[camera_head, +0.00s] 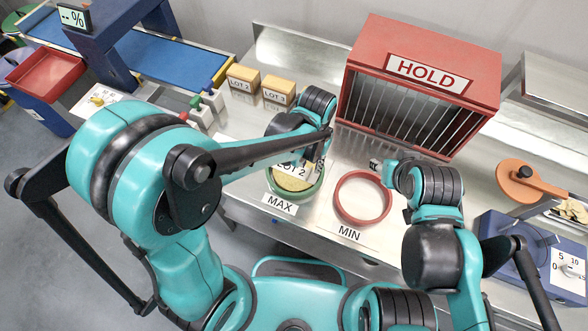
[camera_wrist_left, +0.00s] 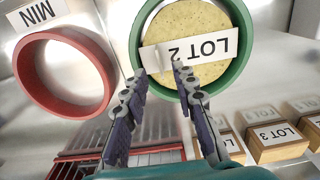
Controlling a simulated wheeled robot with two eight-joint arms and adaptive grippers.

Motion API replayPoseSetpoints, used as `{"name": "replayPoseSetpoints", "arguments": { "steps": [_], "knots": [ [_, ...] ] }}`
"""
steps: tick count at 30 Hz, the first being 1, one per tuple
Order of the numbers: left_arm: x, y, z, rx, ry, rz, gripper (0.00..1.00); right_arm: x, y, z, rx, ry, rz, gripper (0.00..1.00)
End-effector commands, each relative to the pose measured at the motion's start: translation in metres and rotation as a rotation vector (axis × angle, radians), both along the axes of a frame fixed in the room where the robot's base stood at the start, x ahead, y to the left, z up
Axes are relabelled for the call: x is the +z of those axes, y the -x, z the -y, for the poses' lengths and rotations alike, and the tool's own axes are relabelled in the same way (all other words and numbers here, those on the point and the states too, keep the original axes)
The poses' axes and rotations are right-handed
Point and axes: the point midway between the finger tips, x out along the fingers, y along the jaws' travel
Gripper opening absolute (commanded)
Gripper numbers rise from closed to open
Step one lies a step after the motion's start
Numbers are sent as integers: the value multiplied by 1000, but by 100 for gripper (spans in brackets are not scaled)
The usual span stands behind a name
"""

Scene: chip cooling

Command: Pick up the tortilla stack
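The tortilla stack (camera_head: 290,184) is a pale yellow speckled disc inside the green ring marked MAX (camera_head: 310,192). In the left wrist view the stack (camera_wrist_left: 195,18) carries a white LOT 2 label (camera_wrist_left: 205,48) with a small upright tab, and the green ring (camera_wrist_left: 243,60) surrounds it. My left gripper (camera_wrist_left: 160,72) has its two fingers apart over the near side of the stack, with the tab seen between the tips; contact is unclear. In the head view the left arm partly covers the stack.
An empty red ring marked MIN (camera_head: 338,199) sits beside the green one. A red HOLD cabinet (camera_head: 424,70) with bars stands behind. LOT boxes (camera_head: 279,91) stand at the back left. A blue scale (camera_head: 520,250) and an orange disc (camera_head: 530,178) are at right.

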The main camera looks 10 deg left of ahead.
Motion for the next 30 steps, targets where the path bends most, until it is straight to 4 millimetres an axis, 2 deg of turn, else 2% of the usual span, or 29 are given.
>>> {"name": "replayPoseSetpoints", "arguments": {
  "steps": [3, 7, 11, 17, 20, 21, 30],
  "knots": [
    [-21, 2, 1, -1, 0, 0, 28, -9, 0, 0, 0, 0, 0, 40],
    [-40, 3, 1, 0, 0, 1, 28, -15, 0, 0, 0, 0, 0, 40],
    [-47, 3, 1, 0, 0, 1, 28, -17, 0, 0, 0, 0, 0, 40],
    [-46, 3, 1, 1, 0, 1, 28, -16, 0, 0, 0, 0, 0, 40],
    [-46, 3, 1, 1, 0, 1, 4, -16, 0, 0, 0, 0, 0, 40],
    [-46, 3, 1, 1, 0, 1, 0, -16, 0, 0, 0, 0, 0, 40],
    [-46, 3, 1, 1, 0, 1, 0, -16, 0, 0, 0, 0, 0, 40]
  ]
}}
